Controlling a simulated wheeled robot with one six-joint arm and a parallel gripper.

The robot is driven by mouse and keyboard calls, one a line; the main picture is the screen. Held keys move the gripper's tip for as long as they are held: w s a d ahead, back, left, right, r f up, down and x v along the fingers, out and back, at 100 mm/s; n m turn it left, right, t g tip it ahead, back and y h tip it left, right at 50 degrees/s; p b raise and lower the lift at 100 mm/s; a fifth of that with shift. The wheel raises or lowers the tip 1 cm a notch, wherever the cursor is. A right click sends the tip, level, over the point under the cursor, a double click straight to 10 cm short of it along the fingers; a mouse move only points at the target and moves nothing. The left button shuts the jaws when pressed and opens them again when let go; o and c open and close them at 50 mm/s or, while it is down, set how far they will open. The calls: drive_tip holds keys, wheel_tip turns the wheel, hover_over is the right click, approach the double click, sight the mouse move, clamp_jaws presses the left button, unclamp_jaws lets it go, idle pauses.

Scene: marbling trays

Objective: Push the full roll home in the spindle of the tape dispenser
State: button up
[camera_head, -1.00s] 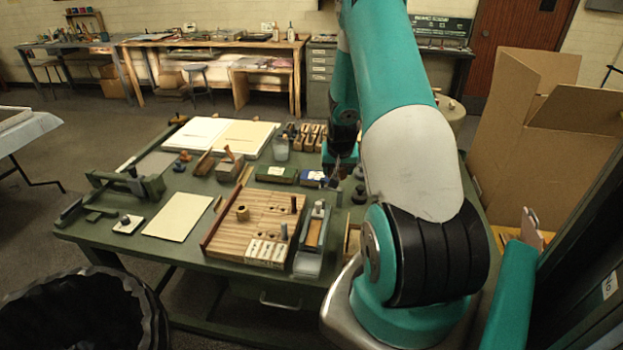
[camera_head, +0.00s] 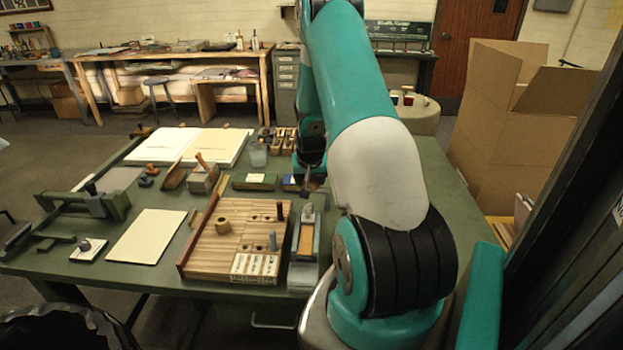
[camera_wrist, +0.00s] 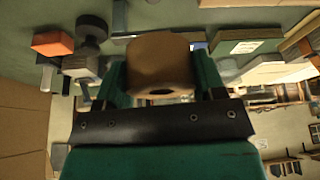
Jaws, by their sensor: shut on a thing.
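A tan roll (camera_wrist: 158,62) with a dark hole in its end sits between the two green fingers of my gripper (camera_wrist: 160,80) in the wrist view. The fingers are shut on its sides. In the head view my gripper (camera_head: 307,180) is over the far right part of the green table (camera_head: 130,272); the roll is too small and dark to make out there. I cannot surely pick out the tape dispenser or its spindle in either view; my arm hides part of the table's right side.
The wrist view shows an orange-topped block (camera_wrist: 53,44) and a dark round piece (camera_wrist: 91,28).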

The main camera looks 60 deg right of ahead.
drive_tip(key=shift+f, duration=0.1)
drive_tip(key=shift+f+b, duration=2.2)
drive_tip(key=shift+f, duration=0.6)
drive_tip(key=shift+s+f+b, duration=0.1)
drive_tip(key=shift+f+b, duration=1.7)
drive_tip(key=shift+f, duration=0.2)
idle(3.1)
